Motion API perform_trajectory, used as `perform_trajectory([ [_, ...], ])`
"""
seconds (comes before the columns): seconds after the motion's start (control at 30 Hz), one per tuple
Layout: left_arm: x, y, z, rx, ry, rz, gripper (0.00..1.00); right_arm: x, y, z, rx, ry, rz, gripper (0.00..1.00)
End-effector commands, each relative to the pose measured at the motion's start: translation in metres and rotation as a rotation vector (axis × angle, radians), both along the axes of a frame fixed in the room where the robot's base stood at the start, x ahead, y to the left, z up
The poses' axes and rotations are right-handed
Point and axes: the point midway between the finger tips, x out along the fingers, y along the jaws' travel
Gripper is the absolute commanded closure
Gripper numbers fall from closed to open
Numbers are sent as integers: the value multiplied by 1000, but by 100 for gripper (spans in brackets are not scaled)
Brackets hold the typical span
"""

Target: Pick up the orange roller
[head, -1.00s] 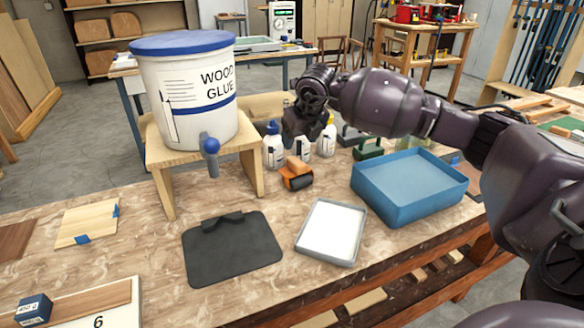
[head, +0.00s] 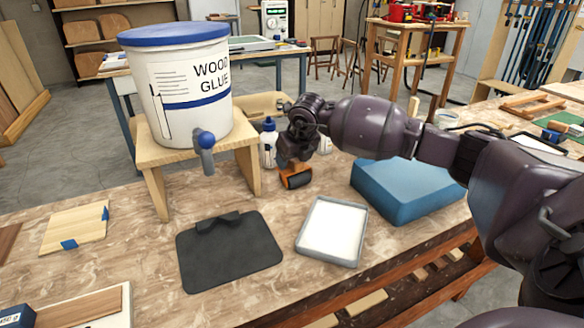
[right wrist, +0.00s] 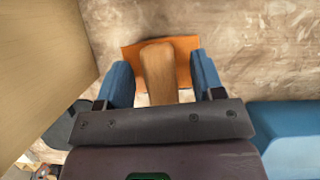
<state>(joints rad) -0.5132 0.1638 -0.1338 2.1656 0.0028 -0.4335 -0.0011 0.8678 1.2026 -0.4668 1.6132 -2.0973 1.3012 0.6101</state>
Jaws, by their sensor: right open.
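The orange roller (head: 296,181) lies on the workbench in front of the bottles, partly covered by my right gripper (head: 292,162). In the right wrist view the roller shows as an orange body (right wrist: 187,58) with a brown wooden handle. My right gripper (right wrist: 162,76) is open, with one blue fingertip on each side of the handle. I cannot tell whether the fingertips touch it. My left gripper is in neither view.
A wooden stand (head: 160,160) with a glue bucket (head: 185,95) is left of the roller. A white bottle (head: 268,150) stands close behind it.

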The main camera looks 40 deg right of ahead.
Motion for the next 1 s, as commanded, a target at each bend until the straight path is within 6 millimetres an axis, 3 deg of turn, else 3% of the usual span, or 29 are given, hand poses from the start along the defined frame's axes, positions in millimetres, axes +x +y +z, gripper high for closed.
perform_trajectory([
  [0.07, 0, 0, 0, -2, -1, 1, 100, 0, 0, 1, 0, -1, 0, 41],
  [0.43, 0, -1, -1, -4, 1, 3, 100, 0, 0, 1, 0, -1, 0, 97],
  [0.77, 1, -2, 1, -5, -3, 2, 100, 0, 0, 8, 0, -4, 0, 97],
  [1.0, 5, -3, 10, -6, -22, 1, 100, 1, 0, 51, -1, -12, 0, 97],
])
